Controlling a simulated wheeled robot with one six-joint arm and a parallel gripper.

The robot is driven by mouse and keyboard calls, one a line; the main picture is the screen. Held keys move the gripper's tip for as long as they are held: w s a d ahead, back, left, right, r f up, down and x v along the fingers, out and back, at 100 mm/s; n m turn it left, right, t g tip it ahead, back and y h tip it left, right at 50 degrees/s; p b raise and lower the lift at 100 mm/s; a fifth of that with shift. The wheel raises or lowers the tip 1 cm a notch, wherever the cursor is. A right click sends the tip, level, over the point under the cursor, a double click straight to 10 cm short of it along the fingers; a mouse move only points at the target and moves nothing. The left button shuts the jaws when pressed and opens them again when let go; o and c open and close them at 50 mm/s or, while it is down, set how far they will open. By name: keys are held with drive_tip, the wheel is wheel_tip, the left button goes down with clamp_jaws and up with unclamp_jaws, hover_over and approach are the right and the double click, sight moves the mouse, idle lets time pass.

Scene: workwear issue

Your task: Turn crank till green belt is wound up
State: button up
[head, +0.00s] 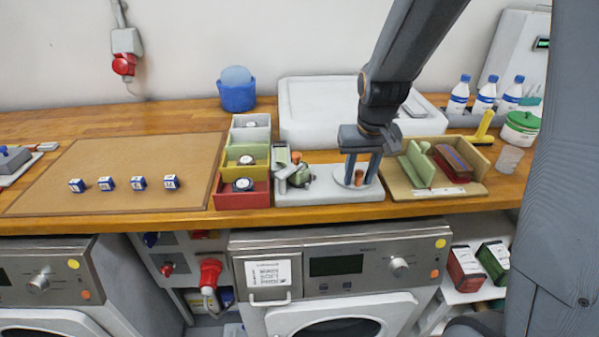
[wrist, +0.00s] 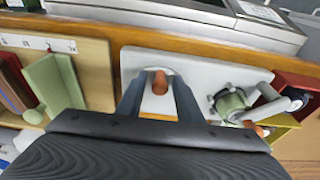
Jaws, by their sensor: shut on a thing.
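A pale grey base plate (head: 328,188) stands near the bench's front edge. On its right half an upright orange-brown peg (head: 358,178) stands on a round pale disc; the peg also shows in the wrist view (wrist: 160,82). My gripper (head: 358,176) points down there, its fingers on either side of the peg and shut on it. On the plate's left half is a grey winding device with a roll of green belt (wrist: 230,103) and a second orange knob (head: 296,157). I cannot tell how much belt is wound.
Red, yellow and grey bins (head: 243,197) stand just left of the plate. A wooden tray (head: 470,190) with green and dark red items is close on the right. A large white block (head: 310,105) is behind. A brown mat (head: 130,150) with small blue boxes lies left.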

drive_tip(key=shift+s+f, duration=0.15)
drive_tip(key=shift+f, duration=0.1)
